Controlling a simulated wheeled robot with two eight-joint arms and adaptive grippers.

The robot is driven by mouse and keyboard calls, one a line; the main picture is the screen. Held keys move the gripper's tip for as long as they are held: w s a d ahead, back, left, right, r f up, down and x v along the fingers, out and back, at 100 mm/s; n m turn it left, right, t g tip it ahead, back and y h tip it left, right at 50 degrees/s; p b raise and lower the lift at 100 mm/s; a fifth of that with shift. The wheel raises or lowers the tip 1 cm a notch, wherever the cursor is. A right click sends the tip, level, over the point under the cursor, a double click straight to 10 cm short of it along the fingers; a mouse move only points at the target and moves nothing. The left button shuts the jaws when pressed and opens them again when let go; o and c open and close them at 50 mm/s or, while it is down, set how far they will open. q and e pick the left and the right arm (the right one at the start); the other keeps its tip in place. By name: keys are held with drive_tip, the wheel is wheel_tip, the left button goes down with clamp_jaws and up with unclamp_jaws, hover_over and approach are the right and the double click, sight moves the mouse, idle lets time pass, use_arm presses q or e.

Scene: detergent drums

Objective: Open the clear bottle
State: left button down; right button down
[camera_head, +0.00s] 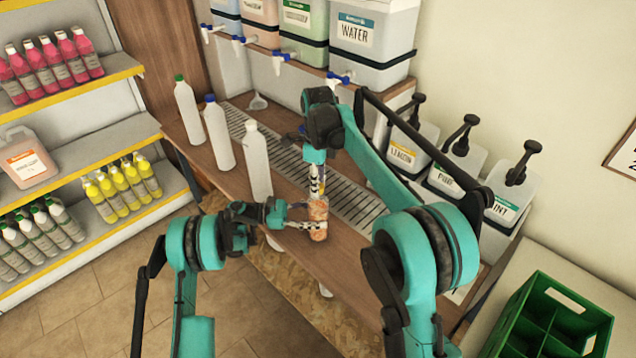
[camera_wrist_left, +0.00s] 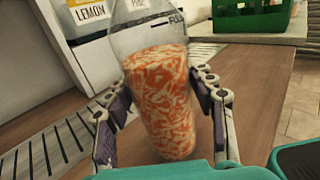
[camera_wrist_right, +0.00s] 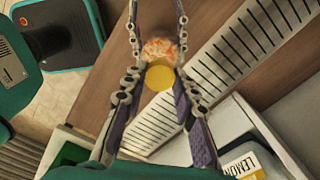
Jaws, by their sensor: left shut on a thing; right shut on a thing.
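The clear bottle (camera_head: 318,211) stands upright near the table's front edge, with mottled orange-and-white contents. My left gripper (camera_head: 304,224) is shut around its body from the side; in the left wrist view the bottle (camera_wrist_left: 163,95) sits between both fingers. My right gripper (camera_head: 316,178) points down over the bottle's top. In the right wrist view a round yellow cap (camera_wrist_right: 159,77) lies between its fingers, with the orange contents (camera_wrist_right: 160,48) showing behind it. Whether the cap sits on the neck or is apart from it I cannot tell.
Several white bottles (camera_head: 256,160) stand to the left on the wooden table (camera_head: 225,182). A metal drain grate (camera_head: 355,207) runs behind the bottle. Pump jugs (camera_head: 458,168) and labelled drums (camera_head: 365,40) line the back. A green crate (camera_head: 562,315) is at the right.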

drive_tip(key=n, duration=2.6)
drive_tip(key=shift+r, duration=0.1)
drive_tip(key=n, duration=0.7)
drive_tip(key=shift+n, duration=0.3)
drive_tip(key=n, duration=0.9)
drive_tip(key=shift+n, duration=0.4)
drive_tip(key=n, duration=0.5)
drive_tip(key=shift+n, duration=0.3)
